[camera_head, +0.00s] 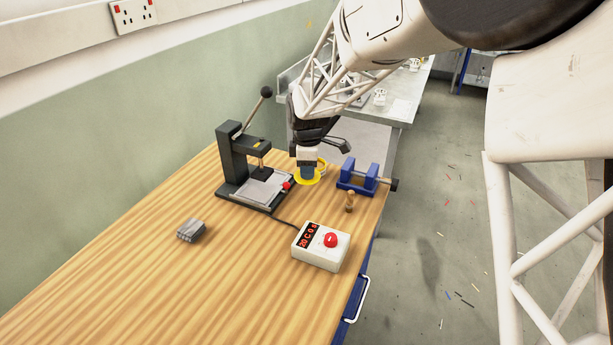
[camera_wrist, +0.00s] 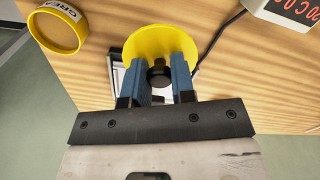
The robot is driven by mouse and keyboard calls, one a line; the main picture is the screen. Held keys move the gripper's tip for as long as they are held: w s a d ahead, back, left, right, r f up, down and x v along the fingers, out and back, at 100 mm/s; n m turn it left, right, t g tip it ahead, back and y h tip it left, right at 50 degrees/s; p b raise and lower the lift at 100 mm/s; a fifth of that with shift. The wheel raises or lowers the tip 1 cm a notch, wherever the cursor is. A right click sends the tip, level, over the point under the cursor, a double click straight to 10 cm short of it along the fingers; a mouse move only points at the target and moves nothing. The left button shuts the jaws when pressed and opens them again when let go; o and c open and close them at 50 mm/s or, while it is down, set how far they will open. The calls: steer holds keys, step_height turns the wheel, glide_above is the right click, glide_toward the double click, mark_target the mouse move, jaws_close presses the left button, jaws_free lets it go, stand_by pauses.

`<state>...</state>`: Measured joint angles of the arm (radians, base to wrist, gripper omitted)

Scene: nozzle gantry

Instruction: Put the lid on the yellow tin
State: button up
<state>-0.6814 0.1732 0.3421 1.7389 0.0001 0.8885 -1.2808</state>
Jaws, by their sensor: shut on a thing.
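The yellow lid (camera_wrist: 150,42) is a round disc with a black knob (camera_wrist: 159,74) in its middle. My gripper (camera_wrist: 160,75) is shut on that knob, with one blue finger on each side. In the head view my gripper (camera_head: 307,172) points down over the far part of the bench, and the lid (camera_head: 301,181) shows under its fingers. The yellow tin (camera_wrist: 62,35), with a pale lettered label, stands to the left of the lid in the wrist view, apart from it. In the head view the tin (camera_head: 323,166) is mostly hidden behind my gripper.
A black lever press (camera_head: 233,158) stands left of my gripper. A blue vise (camera_head: 356,179) is to the right, with a small brown piece (camera_head: 350,200) before it. A white control box (camera_head: 321,248) with a red button is nearer. A grey block (camera_head: 191,230) lies left; the wooden foreground is clear.

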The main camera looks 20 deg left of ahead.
steer(key=w+a, duration=0.3)
steer(key=w, duration=1.2)
steer(key=shift+a+r, duration=0.35)
steer(key=shift+s+f, duration=0.1)
steer(key=shift+f, duration=0.05)
steer(key=shift+f, duration=3.05)
steer(key=shift+f, duration=0.2)
steer(key=o, duration=1.5)
steer(key=shift+c, duration=0.2)
steer(key=shift+r, duration=0.2)
step_height(320, 180, up, 7)
steer(key=shift+f, duration=0.2)
stand_by(0.4)
